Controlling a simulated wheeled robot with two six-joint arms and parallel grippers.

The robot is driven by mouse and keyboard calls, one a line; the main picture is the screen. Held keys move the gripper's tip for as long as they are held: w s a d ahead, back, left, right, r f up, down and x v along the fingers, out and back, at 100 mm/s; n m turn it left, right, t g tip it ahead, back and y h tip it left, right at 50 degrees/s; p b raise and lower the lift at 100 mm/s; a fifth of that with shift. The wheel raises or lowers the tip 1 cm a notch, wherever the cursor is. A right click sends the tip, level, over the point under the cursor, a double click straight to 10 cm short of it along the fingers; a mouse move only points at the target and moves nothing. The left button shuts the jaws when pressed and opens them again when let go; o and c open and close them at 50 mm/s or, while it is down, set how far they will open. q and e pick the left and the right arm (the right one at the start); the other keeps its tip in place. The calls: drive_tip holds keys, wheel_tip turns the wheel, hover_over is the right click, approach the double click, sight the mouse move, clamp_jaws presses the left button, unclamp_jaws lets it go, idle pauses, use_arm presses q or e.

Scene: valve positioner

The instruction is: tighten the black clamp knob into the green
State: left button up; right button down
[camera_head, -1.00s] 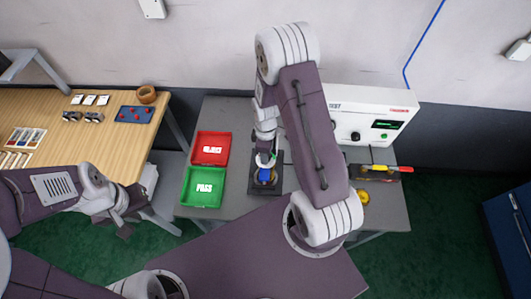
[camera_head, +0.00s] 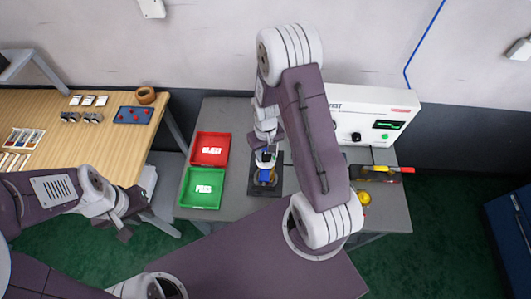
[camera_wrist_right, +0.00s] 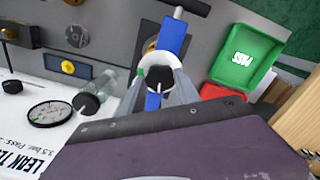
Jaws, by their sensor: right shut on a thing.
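The black clamp knob (camera_wrist_right: 156,87) shows in the right wrist view, between the fingertips of my right gripper (camera_wrist_right: 158,92). The gripper is shut on it. A white ring with a small green mark (camera_wrist_right: 141,73) lies just beyond the knob; whether the knob's pointer is in the green is hidden. A blue part (camera_wrist_right: 175,37) runs under the ring. In the head view, my right gripper (camera_head: 266,160) is over the blue part (camera_head: 265,175) on its dark base, and the knob is too small to make out. My left gripper (camera_head: 132,222) is open and empty, away at the left.
A red reject tray (camera_head: 224,135) and a green pass tray (camera_head: 216,205) stand left of the fixture. A white tester (camera_head: 348,120) stands behind at the right. In the wrist view, a clear cylinder (camera_wrist_right: 103,88) and a round gauge (camera_wrist_right: 50,116) lie left of my gripper.

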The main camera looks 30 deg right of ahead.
drive_tip(key=m, duration=0.6)
drive_tip(key=shift+m, duration=0.3)
drive_tip(key=m, duration=0.5)
drive_tip(key=shift+s+b, duration=0.1)
drive_tip(key=shift+b, duration=0.3)
drive_tip(key=shift+m, duration=0.4)
drive_tip(key=c, duration=0.9)
unclamp_jaws()
